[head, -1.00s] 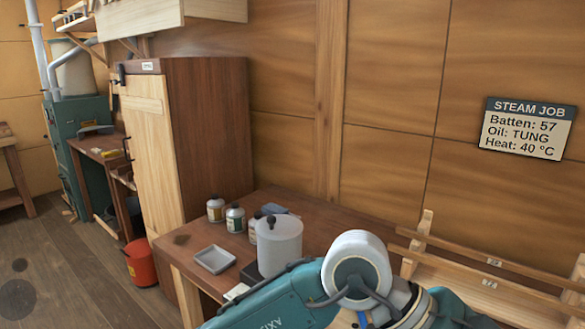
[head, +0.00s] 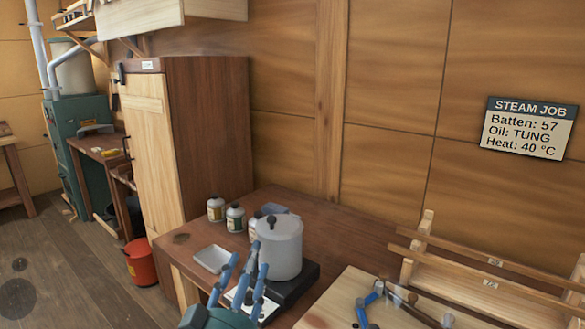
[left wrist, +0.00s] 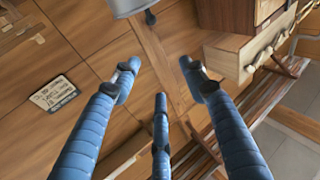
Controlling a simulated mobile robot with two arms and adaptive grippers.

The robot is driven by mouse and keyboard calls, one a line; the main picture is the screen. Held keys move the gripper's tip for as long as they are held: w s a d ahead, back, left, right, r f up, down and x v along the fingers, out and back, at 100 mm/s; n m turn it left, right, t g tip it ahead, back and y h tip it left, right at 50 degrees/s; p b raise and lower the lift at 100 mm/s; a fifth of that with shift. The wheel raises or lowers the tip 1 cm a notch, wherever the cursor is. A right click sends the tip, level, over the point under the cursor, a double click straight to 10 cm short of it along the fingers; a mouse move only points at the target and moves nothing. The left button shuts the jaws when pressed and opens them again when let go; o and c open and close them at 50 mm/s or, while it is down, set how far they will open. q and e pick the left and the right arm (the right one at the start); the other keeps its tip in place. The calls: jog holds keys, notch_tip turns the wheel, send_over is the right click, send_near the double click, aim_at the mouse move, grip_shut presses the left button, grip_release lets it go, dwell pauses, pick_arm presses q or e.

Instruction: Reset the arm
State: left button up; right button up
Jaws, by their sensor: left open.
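My left gripper (head: 245,266) rises from the bottom edge in the head view, in front of the lidded pot. Its blue fingers point up and stand apart, with nothing between them. In the left wrist view the same gripper (left wrist: 160,85) shows three spread blue fingers, open and empty, with the wood-panelled wall beyond. The rest of the left arm is out of the head view.
A grey lidded pot (head: 281,248) stands on a black plate (head: 296,286) on the brown bench (head: 340,240). Several bottles (head: 235,218) and a grey tray (head: 211,259) stand nearby. A pale board (head: 335,305) bears blue items. A wooden rack (head: 490,285) is at right.

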pick_arm(q)
jog(key=s+a+f+g+y, duration=0.1)
jog(key=s+a+f+g, duration=0.2)
jog(key=f, duration=0.5)
jog(key=s+a+f+g+y, duration=0.1)
jog(key=s+a+f+g, duration=0.25)
jog(key=f, duration=0.35)
jog(key=s+a+f+g+y, duration=0.1)
jog(key=s+a+f+g, duration=0.15)
jog(key=f, duration=0.55)
jog(key=s+a+f+m+g, duration=0.15)
jog(key=s+f+g, duration=0.35)
jog(key=s, duration=0.5)
jog(key=s+a+f+m+g, duration=0.1)
jog(key=s+a+f+g, duration=0.1)
jog(key=s+f, duration=0.65)
jog(key=s+f+g, duration=0.1)
jog(key=s+f, duration=0.2)
jog(key=f, duration=1)
jog(key=s+f+g, duration=0.1)
jog(key=s+f, duration=0.1)
jog(key=f, duration=1.2)
jog(key=s+a+f, duration=0.2)
jog(key=s+f, duration=1.1)
jog(key=s, duration=0.3)
jog(key=shift+s+a+f+g, duration=0.35)
jog(key=shift+f+g, duration=0.05)
